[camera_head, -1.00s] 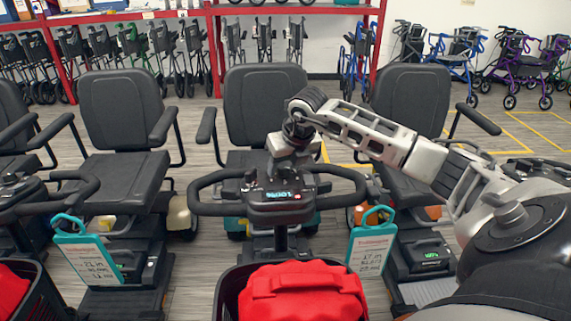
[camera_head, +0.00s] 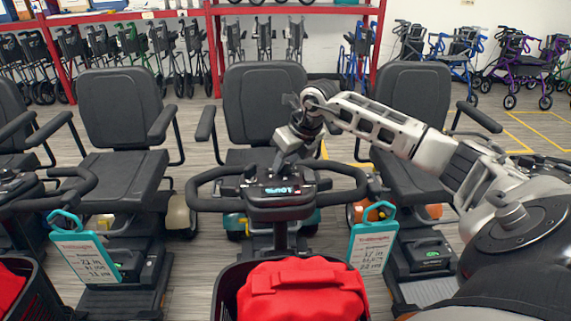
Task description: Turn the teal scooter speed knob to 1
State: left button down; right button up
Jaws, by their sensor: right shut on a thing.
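The teal scooter stands in the middle, with teal body parts (camera_head: 233,220) showing low behind its black handlebar (camera_head: 215,190). Its control console (camera_head: 279,199) has a small display lit in cyan. My right gripper (camera_head: 279,168) reaches down from the right to the far side of the console. It is shut on the speed knob, which the gripper and console hide. The knob's setting cannot be read. My left gripper is not in view.
A black basket (camera_head: 228,291) with a red bag (camera_head: 300,292) sits in front of the handlebar. Teal tags (camera_head: 85,258) hang on both sides. Other scooters with black seats (camera_head: 122,108) stand left and right. Rollators and a red rack (camera_head: 214,50) line the back.

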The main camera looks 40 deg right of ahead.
jog(key=n+y, duration=0.1)
jog(key=n, duration=0.1)
jog(key=n+y+b, duration=0.1)
jog(key=n, duration=0.1)
jog(key=shift+w+d+y, duration=0.1)
jog(key=shift+d+y, duration=0.15)
jog(key=shift+y, duration=0.05)
jog(key=shift+w+d+n+g+y, duration=0.1)
jog(key=shift+n+g+y, duration=0.35)
jog(key=shift+n, duration=0.7)
jog(key=shift+d+n+g+y, duration=0.1)
jog(key=shift+n+g+y, duration=0.35)
jog(key=shift+n, duration=0.7)
jog(key=o, duration=1)
jog(key=v, duration=1.6)
jog(key=shift+d+f, duration=0.1)
